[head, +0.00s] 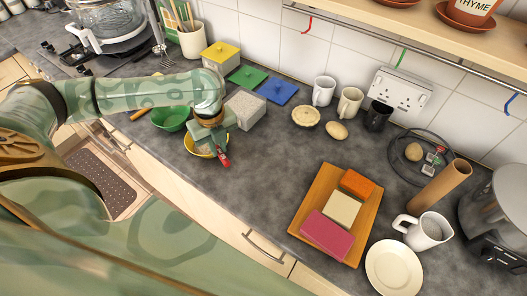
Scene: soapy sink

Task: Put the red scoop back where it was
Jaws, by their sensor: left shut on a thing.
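The small red scoop (224,159) is at my left gripper (215,143), over the right side of a yellow bowl (191,147). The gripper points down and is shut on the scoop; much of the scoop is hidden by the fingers. The bowl holds something pale. I cannot tell whether the scoop touches the bowl. My right gripper is not in view.
A green bowl (170,119) stands left of the yellow one. A grey speckled box (246,108) is close behind the gripper. Mugs (324,91) stand along the tiled wall. A wooden board (305,206) with coloured blocks lies right. The middle worktop is clear.

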